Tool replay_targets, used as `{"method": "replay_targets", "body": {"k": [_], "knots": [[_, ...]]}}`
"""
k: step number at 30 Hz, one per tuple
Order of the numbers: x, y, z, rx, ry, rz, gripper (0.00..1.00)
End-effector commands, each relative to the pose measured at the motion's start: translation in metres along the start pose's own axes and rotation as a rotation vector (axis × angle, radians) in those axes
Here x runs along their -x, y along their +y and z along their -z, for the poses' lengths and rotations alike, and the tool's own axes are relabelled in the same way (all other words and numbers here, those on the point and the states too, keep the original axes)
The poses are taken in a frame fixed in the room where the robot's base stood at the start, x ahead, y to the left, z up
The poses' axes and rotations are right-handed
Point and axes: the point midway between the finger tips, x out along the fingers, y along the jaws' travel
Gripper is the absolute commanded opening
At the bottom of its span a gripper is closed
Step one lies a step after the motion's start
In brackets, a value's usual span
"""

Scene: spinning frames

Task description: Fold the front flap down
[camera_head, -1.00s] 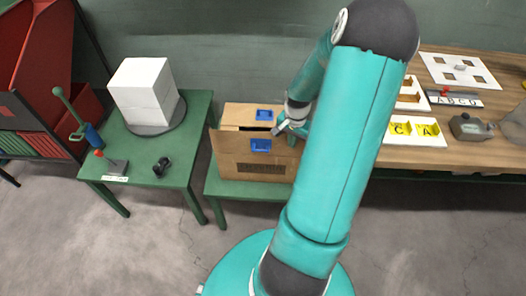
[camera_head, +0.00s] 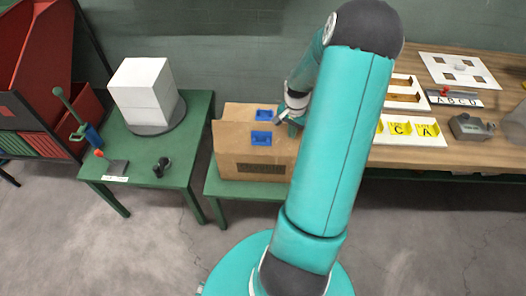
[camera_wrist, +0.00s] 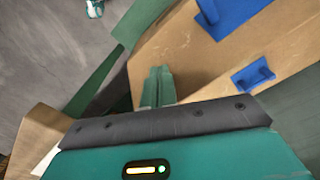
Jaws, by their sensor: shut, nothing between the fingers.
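A cardboard box (camera_head: 235,165) stands on a low green table. Its front flap, bearing a blue tab (camera_head: 261,138), stands up along the front edge. Behind it lies a cardboard top panel with another blue tab (camera_head: 266,115). My gripper (camera_head: 284,121) is at the box's top right, close to the front flap's upper edge; my arm hides the box's right end. In the wrist view, my gripper (camera_wrist: 160,72) is shut and empty beside the cardboard, with a blue tab (camera_wrist: 253,74) to its right. I cannot tell whether the fingers touch the flap.
A wooden bench (camera_head: 460,155) with boards and letter cards stands at the right. The grey floor in front is clear.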

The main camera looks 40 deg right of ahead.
Motion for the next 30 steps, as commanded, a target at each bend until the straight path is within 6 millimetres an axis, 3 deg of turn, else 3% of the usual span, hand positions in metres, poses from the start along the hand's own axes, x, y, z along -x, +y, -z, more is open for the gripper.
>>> {"method": "replay_targets", "body": {"k": [7,21,30], "knots": [[-0.001,-0.001,0.002,0.0,0.0,0.0,0.0],[-0.015,-0.018,0.031,0.0,0.001,0.001,0.0],[-0.016,-0.02,0.035,0.0,0.001,0.0,0.0]]}}
